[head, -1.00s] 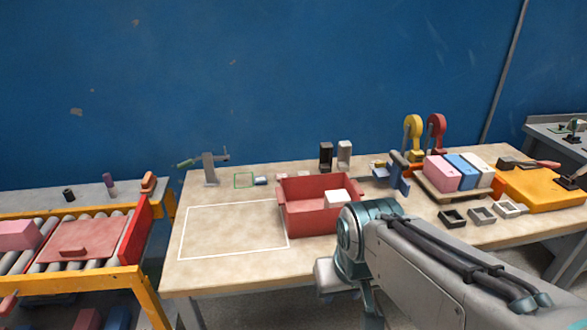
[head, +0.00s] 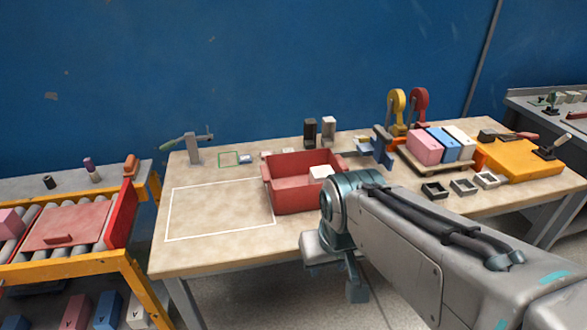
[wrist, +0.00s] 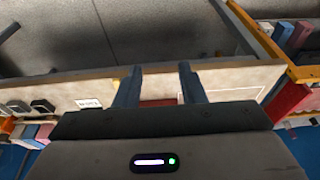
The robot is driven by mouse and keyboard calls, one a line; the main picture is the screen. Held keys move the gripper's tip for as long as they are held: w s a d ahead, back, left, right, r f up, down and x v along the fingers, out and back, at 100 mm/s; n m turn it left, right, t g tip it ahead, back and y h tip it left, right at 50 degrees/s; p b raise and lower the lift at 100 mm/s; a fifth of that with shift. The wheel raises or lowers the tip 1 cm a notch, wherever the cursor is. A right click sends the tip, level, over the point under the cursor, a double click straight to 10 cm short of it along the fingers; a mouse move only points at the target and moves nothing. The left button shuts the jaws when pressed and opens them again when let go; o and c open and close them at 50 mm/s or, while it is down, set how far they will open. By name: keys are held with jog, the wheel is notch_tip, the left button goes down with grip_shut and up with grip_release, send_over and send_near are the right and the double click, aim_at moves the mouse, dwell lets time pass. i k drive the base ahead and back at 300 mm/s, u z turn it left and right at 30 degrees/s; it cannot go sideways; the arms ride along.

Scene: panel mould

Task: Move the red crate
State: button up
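The red crate (head: 292,198) stands upright on the workbench, just right of a white outlined rectangle (head: 222,207); its left side is at or over the outline's right line. A white block (head: 321,173) shows inside it at the right. My arm partly covers the crate's right front. My gripper (head: 357,292) hangs in front of the bench's front edge, apart from the crate. In the wrist view my gripper (wrist: 157,84) has its two fingers spread with nothing held. A strip of the red crate (wrist: 158,102) shows between and beyond them.
Right of the crate stand small frames (head: 464,187), a pallet of coloured blocks (head: 450,150) and an orange tray (head: 525,160). Dark and pale posts (head: 310,132) and a clamp (head: 194,150) are behind. A roller conveyor (head: 65,235) is at left. The outlined area is empty.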

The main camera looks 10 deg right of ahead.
aim_at(286, 175)
jog(key=z, duration=0.4)
jog(key=i, duration=1.05)
jog(key=u, duration=0.4)
